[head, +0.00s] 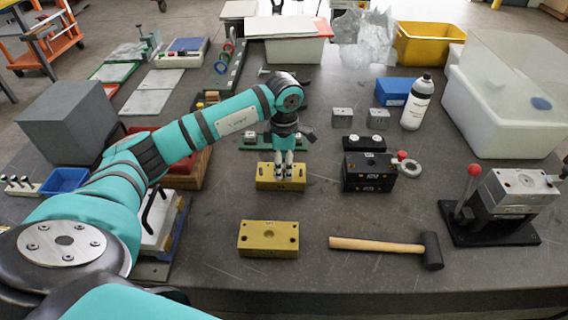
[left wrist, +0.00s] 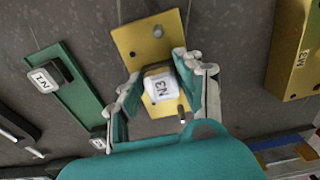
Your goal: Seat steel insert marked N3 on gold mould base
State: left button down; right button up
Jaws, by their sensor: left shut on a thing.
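My left gripper (head: 288,172) reaches down at the far gold mould base (head: 264,182). In the left wrist view the gripper (left wrist: 160,88) is shut on the steel insert N3 (left wrist: 160,84), a small block with a white label, one finger on each side. The gold mould base (left wrist: 150,45) lies directly beneath it, with holes in its top. I cannot tell whether the insert touches the base or is held just above it. In the head view the fingers mostly hide the insert. My right gripper is not in view.
A second gold base (head: 268,238) stands nearer. A green rack (left wrist: 75,92) holds insert N1 (left wrist: 45,77) and another insert (left wrist: 100,138). A black base (head: 368,178) stands to the right.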

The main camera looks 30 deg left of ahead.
pick_arm(q)
jog(key=c, duration=0.8)
grip_release()
jog(key=shift+o, duration=0.2)
jog(key=shift+r, duration=0.1)
